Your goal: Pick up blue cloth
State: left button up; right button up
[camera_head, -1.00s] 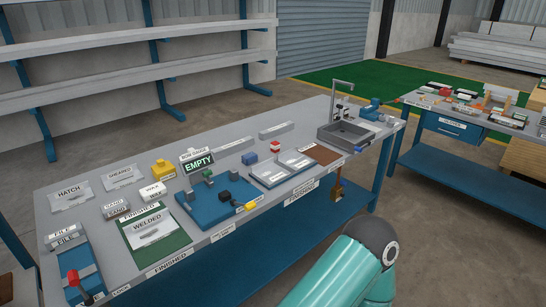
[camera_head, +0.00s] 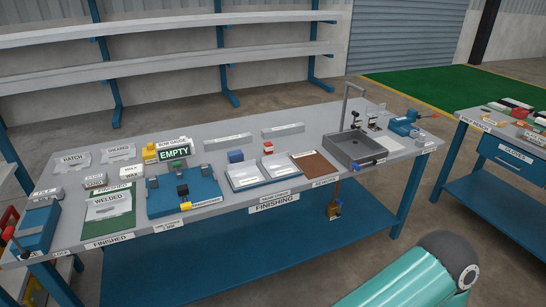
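I cannot make out a piece that is clearly a blue cloth. A small blue block-like item (camera_head: 236,156) stands near the middle of the workbench (camera_head: 330,120), behind the white trays. Neither of my grippers is in view. A teal link of my own arm shows at the bottom right, well in front of the bench.
A blue fixture (camera_head: 185,195) and an EMPTY sign (camera_head: 173,152) stand left of the white trays (camera_head: 262,172). A sink (camera_head: 355,145) with a tall tap is on the right. A second bench (camera_head: 500,150) stands further right. Open floor lies between the benches.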

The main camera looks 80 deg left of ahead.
aim_at(237, 155)
jog(key=z, duration=0.15)
jog(key=i, duration=1)
jog(key=u, duration=1.65)
jog(key=i, duration=0.3)
jog(key=u, duration=2.75)
jog(key=k, duration=0.5)
jog(key=u, duration=0.35)
jog(key=i, duration=1.55)
jog(key=z, duration=0.4)
